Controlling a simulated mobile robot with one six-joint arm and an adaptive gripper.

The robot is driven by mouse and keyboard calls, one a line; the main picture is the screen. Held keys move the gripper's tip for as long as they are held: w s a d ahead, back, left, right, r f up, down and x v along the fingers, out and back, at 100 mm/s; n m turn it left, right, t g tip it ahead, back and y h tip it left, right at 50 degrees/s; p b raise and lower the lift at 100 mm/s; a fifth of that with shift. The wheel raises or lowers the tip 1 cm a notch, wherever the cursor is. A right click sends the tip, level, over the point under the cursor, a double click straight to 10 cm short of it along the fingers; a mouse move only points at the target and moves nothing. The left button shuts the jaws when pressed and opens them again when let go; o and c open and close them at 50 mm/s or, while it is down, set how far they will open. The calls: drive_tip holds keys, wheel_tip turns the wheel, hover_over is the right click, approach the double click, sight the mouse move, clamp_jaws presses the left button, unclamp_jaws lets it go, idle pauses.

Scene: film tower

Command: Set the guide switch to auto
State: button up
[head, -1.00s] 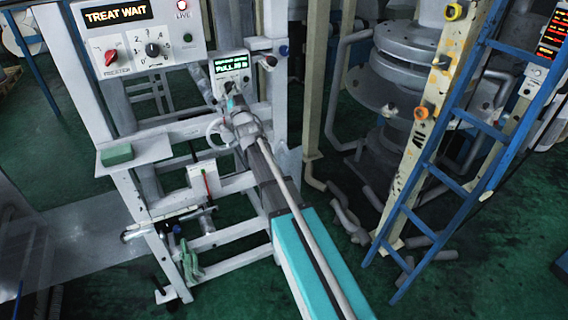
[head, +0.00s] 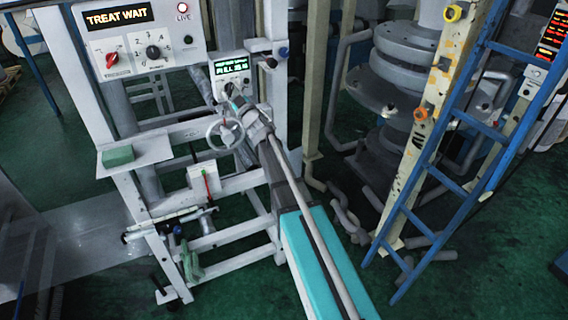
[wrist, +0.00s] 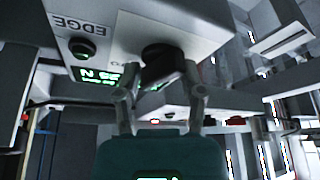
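The guide switch appears to be the dark knob on the small grey panel (head: 233,80) with a lit green display, on the white frame in the head view. In the wrist view the dark knob (wrist: 163,62) sits on the underside of the tilted grey panel box, beside a green display and an upside-down EDGE label. My gripper (head: 232,101) is at this panel. In the wrist view my gripper (wrist: 162,82) has its two fingers spread, one on each side of the knob. I cannot tell whether they touch it. The knob's setting and its position labels are not readable.
A larger panel (head: 140,30) reading TREAT WAIT, with a red switch and a black dial, is up left. A handwheel (head: 225,133) stands just below my gripper. A dark-tipped lever (head: 268,62) juts out at the right. A blue ladder (head: 440,170) is further right.

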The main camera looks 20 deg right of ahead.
drive_tip(key=n+g+y+p, duration=0.1)
drive_tip(key=n, duration=0.3)
drive_tip(key=shift+d+y, duration=0.1)
drive_tip(key=shift+y, duration=0.3)
drive_tip(key=b+v, duration=0.4)
drive_tip(key=v, duration=1)
drive_tip(key=s+d+f+m+g+h+b, duration=0.2)
drive_tip(key=d+f+m+g+h, duration=0.1)
drive_tip(key=f+m+h, duration=0.3)
drive_tip(key=s+d+f+m+g+h+b, duration=0.2)
drive_tip(key=s+d+f+m+g+h, duration=0.1)
drive_tip(key=f, duration=0.8)
drive_tip(key=shift+d+m+g+h, duration=0.75)
drive_tip(key=shift+m+g+h, duration=0.35)
drive_tip(key=shift+m+h, duration=0.75)
drive_tip(key=shift+s+f, duration=0.1)
drive_tip(key=shift+s, duration=0.05)
